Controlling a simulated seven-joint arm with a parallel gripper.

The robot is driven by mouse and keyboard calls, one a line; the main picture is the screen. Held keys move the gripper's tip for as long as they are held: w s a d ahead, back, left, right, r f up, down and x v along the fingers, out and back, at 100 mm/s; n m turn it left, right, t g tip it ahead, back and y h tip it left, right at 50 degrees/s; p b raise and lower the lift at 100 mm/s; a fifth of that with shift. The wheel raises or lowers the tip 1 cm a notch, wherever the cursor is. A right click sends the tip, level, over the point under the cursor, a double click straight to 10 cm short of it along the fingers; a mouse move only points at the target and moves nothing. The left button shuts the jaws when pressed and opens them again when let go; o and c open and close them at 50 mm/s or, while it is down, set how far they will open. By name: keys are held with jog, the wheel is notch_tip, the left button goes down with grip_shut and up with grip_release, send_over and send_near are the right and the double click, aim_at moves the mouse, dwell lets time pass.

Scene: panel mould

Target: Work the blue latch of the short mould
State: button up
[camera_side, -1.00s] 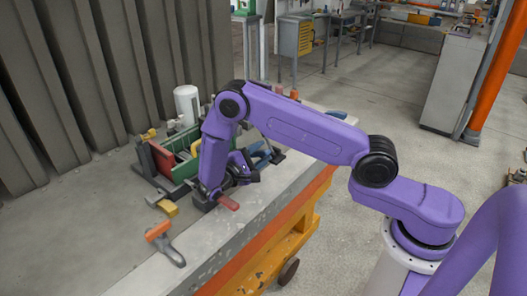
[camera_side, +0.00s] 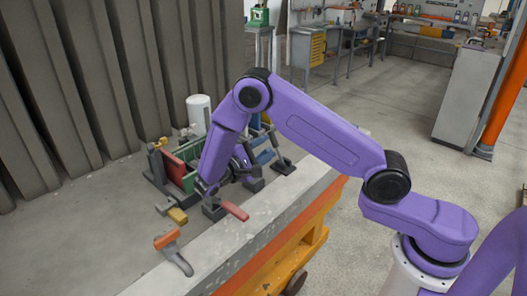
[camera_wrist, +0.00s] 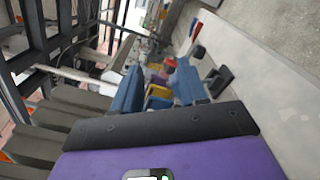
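The mould, with green walls (camera_side: 190,181) and a red panel (camera_side: 173,166), stands on the grey bench, partly behind my arm in the side view. Blue latch parts (camera_side: 264,156) show just right of my wrist; which mould they belong to cannot be told. My gripper (camera_wrist: 157,88) shows in the wrist view as two blue-grey fingers, apart. Yellow parts (camera_wrist: 158,97) show between and beyond them; nothing is clearly held. In the side view my gripper is mostly hidden by the wrist, low beside the mould, and contact with the latch cannot be seen.
A red-handled clamp (camera_side: 235,211), a yellow handle (camera_side: 178,216) and an orange-handled tool (camera_side: 166,239) lie near the bench's front edge. A black clamp (camera_side: 284,165) stands to the right. A white cylinder (camera_side: 199,113) stands behind the mould. Bare bench lies at front left.

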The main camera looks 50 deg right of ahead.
jog(key=shift+r, duration=0.1)
grip_shut()
jog(key=w+r+m+g+y, duration=0.2)
jog(key=w+r+m+y, duration=0.4)
jog(key=m, duration=0.6)
jog(key=w+r+m+g+y, duration=0.2)
jog(key=w+r+m+y, duration=0.35)
jog(key=m, duration=0.75)
jog(key=shift+s+d+f+y, duration=0.45)
jog(key=shift+s+f, duration=0.55)
jog(key=shift+f, duration=1.15)
jog(key=shift+s+d+f+y, duration=0.45)
jog(key=shift+s+f, duration=0.6)
jog(key=shift+f, duration=1.05)
jog(key=shift+s+d+f+y, duration=0.45)
jog(key=shift+s+f, duration=0.55)
jog(key=shift+f, duration=1.15)
